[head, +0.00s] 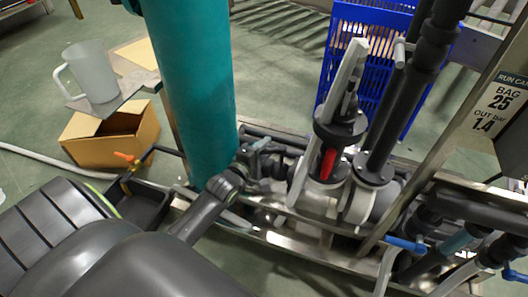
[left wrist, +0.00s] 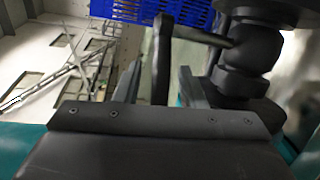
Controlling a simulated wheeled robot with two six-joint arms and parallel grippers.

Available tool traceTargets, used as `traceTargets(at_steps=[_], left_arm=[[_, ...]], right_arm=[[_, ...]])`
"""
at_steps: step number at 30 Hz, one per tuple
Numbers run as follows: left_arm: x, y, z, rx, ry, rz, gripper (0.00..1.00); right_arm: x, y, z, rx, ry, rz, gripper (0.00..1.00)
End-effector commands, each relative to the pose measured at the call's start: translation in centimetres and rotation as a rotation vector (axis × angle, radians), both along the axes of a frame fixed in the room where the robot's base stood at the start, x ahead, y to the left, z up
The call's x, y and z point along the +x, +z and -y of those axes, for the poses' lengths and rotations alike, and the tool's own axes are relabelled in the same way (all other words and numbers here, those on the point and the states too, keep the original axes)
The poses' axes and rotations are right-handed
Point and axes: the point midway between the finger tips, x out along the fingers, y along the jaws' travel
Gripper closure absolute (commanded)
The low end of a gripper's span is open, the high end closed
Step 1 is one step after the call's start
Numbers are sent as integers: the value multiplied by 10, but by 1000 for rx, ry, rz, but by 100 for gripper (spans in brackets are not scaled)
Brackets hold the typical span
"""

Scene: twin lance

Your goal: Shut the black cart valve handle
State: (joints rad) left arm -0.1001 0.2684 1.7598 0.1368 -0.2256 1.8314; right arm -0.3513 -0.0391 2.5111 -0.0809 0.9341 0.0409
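The black valve handle (left wrist: 160,58) shows in the left wrist view as an upright dark bar. A short stem joins it to the black valve body (left wrist: 248,48) on the right. My left gripper (left wrist: 160,90) has its two fingers apart, one on each side of the handle. I cannot tell whether either finger touches it. In the head view my left gripper (head: 258,155) is low beside the teal column (head: 190,80), at the black cart piping (head: 285,150). The handle is too small and covered to make out there. My right gripper is not in view.
A red handle (head: 328,163) sits on the pipes right of my gripper, and a blue handle (head: 405,245) lies farther right. An orange handle (head: 125,156) is at the left. A blue crate (head: 345,45) stands behind. A cardboard box (head: 140,125) and a mug (head: 92,75) are at left.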

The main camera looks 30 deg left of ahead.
Motion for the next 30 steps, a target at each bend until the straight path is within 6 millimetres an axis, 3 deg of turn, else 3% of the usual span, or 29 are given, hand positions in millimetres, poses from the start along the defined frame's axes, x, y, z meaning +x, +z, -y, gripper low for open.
traceTargets(at_steps=[11, 20, 30], left_arm=[[7, 0, 0, 1, 0, 0, 63], [7, 0, 0, 1, 0, 1, 100], [7, 0, 1, 1, 1, 2, 100]], right_arm=[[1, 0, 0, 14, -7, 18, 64], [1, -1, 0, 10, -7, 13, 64], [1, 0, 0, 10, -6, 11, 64]])
